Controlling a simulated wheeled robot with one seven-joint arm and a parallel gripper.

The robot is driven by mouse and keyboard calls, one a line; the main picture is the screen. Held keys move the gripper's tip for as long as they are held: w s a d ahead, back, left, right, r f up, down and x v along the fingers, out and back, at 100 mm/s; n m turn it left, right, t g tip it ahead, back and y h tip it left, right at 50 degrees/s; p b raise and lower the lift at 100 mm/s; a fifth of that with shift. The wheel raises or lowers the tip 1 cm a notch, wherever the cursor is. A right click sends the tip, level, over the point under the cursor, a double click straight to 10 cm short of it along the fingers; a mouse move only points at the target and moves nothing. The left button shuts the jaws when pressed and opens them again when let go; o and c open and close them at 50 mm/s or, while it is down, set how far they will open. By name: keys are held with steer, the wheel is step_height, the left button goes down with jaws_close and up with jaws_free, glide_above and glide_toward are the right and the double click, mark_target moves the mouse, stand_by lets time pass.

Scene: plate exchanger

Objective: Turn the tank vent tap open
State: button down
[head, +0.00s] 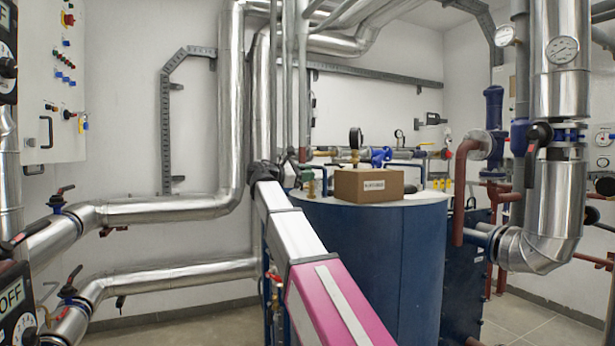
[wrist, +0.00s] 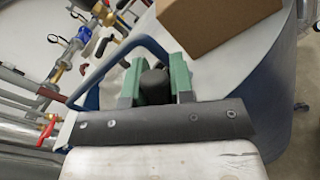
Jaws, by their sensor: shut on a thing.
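My gripper (wrist: 154,78) has two green fingers. In the wrist view they are closed on the sides of a dark, rounded knob (wrist: 154,88), which appears to be the tank vent tap's handle. The fingers hide most of the tap, so its turn angle cannot be told. In the head view my arm reaches to the left part of the blue tank's top. The small green end of my gripper (head: 308,177) shows there. The blue tank (head: 390,270) has a pale lid (wrist: 232,70).
A cardboard box (head: 369,185) stands on the lid, right of my gripper; it is close by in the wrist view (wrist: 205,18). A blue bar handle (wrist: 118,57) curves beside the fingers. A gauge (head: 355,138) and pipework lie behind the box. Silver pipes (head: 160,208) run at left.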

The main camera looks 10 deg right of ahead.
stand_by(0.5)
steer(key=c, duration=1)
jaws_free()
steer(key=v, duration=1.1)
